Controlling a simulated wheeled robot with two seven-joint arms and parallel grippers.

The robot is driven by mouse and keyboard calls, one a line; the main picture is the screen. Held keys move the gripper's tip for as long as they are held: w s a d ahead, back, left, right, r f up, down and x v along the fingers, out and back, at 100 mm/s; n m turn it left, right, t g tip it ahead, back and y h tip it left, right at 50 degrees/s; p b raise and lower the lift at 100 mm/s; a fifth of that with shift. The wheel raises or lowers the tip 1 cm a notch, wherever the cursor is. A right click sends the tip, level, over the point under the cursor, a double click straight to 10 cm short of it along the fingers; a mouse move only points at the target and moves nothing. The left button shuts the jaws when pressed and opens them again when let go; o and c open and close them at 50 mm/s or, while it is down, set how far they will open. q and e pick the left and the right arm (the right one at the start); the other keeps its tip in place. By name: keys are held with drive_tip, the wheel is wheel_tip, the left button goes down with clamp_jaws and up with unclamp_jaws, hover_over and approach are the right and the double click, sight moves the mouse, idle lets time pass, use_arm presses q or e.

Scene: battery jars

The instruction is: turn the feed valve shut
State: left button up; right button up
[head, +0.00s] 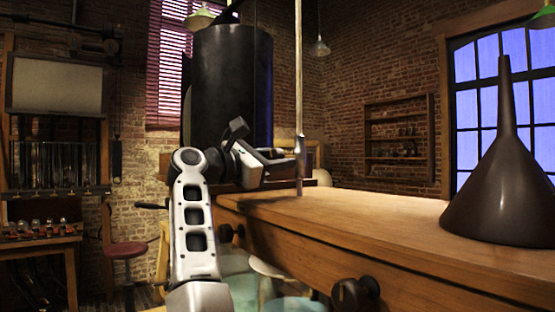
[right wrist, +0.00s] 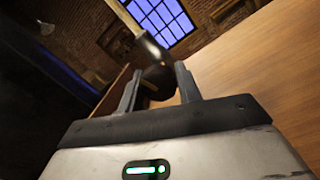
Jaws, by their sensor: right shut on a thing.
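My right gripper (head: 292,158) reaches in at the middle of the head view, beside the lower end of a thin upright pipe (head: 299,80). In the right wrist view its two fingers (right wrist: 157,84) stand apart with a dark, rounded piece (right wrist: 157,79) between them. The gripper is shut on this piece, which appears to be the handle of the feed valve. The pipe's grey lower end (right wrist: 152,46) shows just above it in that view. In the head view the valve is mostly hidden by the gripper, and its turn angle cannot be told. My left gripper is not in view.
A large black tank (head: 230,85) stands behind my right arm. A wooden bench (head: 370,222) runs to the right, with a dark upturned funnel (head: 505,190) on it. Dark round knobs (head: 356,294) stick out at the bench's front. The bench top left of the funnel is clear.

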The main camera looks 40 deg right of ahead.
drive_tip(key=shift+r+m, duration=0.1)
drive_tip(key=shift+m, duration=2.1)
drive_tip(key=o, duration=1)
drive_tip(key=shift+c, duration=0.2)
drive_tip(key=shift+w+a, duration=0.1)
drive_tip(key=shift+a, duration=0.15)
drive_tip(key=w+a+f+b, duration=0.1)
drive_tip(key=a, duration=1.4)
drive_tip(key=shift+w+a+f+b, duration=0.15)
drive_tip(key=shift+w+f+b, duration=0.2)
drive_tip(key=shift+b, duration=0.05)
